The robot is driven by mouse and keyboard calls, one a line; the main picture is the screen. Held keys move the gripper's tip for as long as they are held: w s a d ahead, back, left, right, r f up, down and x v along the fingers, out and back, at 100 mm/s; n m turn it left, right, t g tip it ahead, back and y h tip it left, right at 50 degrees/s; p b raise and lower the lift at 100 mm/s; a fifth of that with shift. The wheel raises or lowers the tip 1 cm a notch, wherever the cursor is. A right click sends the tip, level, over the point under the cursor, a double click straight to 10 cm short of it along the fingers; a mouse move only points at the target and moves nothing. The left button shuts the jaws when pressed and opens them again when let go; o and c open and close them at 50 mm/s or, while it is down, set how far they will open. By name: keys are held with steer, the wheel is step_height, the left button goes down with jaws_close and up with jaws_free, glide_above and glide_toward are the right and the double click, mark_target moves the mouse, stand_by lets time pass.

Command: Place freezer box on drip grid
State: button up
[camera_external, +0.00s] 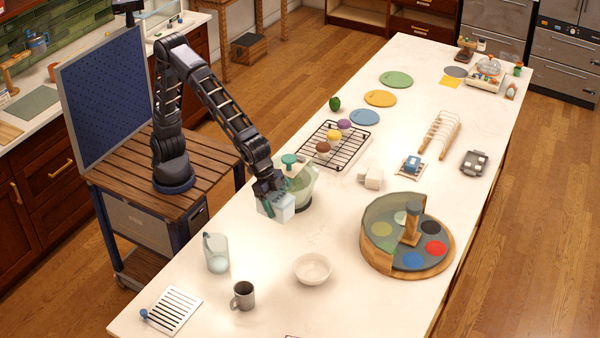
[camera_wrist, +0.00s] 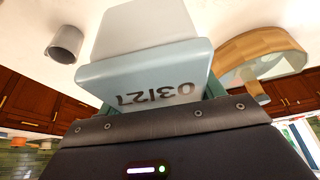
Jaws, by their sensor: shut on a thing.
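The freezer box (camera_external: 277,208) is a small white box with a pale blue lid. My gripper (camera_external: 268,190) is shut on it and holds it over the near-left part of the counter, beside a green-tinted jug. In the wrist view the box (camera_wrist: 140,70) fills the middle, with an upside-down "03/27" on its lid. The gap between the box and the counter is hard to judge. The drip grid (camera_external: 176,309) is a white plate with dark slots and a blue knob, flat at the counter's near-left corner.
A clear glass (camera_external: 216,254), a grey mug (camera_external: 243,296) and a white bowl (camera_external: 312,269) stand between the box and the counter's near end. The green-tinted jug (camera_external: 303,188) is close to my gripper. A round wooden tray (camera_external: 447,255) is at right.

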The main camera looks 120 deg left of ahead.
steer(key=s+d+m+h, duration=0.1)
steer(key=s+d+m, duration=0.15)
steer(key=d, duration=0.85)
steer(key=s+d+m+h, duration=0.1)
steer(key=s+d+m, duration=0.15)
steer(key=d, duration=0.85)
steer(key=m+g, duration=0.1)
steer(key=m, duration=0.2)
glide_above(172, 316)
steer(key=s+a, duration=0.2)
steer(key=shift+h, duration=0.4)
steer(key=f, duration=1.9)
steer(key=shift+w+d+f, duration=0.2)
steer(key=shift+w+f, duration=0.05)
steer(key=shift+f, duration=0.15)
steer(key=shift+f, duration=0.15)
steer(key=o, duration=1.3)
steer(key=shift+c, duration=0.2)
